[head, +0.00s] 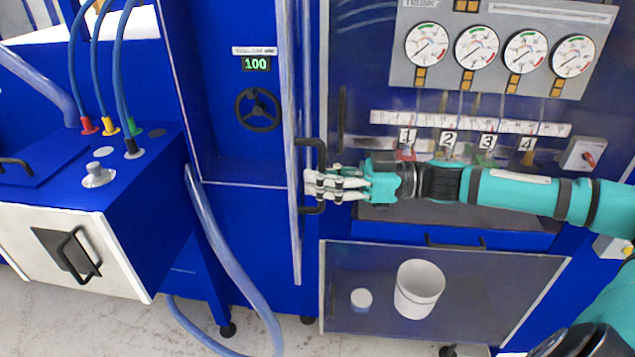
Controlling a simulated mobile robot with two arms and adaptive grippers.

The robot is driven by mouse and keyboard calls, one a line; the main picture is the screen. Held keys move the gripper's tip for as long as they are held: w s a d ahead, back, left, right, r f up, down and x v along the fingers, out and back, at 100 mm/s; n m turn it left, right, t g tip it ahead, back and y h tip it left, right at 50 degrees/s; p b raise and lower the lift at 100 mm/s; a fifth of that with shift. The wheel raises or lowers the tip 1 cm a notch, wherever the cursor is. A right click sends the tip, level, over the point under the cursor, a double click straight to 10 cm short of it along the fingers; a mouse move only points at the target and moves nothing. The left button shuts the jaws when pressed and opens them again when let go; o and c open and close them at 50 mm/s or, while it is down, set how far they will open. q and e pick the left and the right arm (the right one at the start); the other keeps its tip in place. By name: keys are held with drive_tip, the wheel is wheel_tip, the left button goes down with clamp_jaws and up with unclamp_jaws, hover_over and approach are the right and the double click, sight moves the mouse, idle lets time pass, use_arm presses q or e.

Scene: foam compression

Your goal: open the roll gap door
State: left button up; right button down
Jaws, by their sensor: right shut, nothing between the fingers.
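A narrow clear door panel (291,90) shows almost edge-on at the right side of a blue recess, standing out from it. The recess holds a black handwheel (257,110) and a green display reading 100 and is uncovered toward me. A black bracket handle (321,155) is on the right side of the panel. My right gripper (313,186) comes in from the right at the handle, its shut fingers overlapping the handle's middle part. Nothing is held between the fingers; whether they touch the handle cannot be told. My left gripper is not in view.
A gauge panel (498,78) with numbered valves stands behind my right arm. Below is a clear lower door (350,300) with a white bucket (418,288) behind it. At left, a white drawer front (70,250) and hoses (228,240) jut forward.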

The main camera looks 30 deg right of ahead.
drive_tip(key=c, duration=2)
unclamp_jaws()
drive_tip(key=o, duration=0.7)
drive_tip(key=shift+c, duration=0.2)
drive_tip(key=shift+s, duration=0.1)
drive_tip(key=v, duration=1.2)
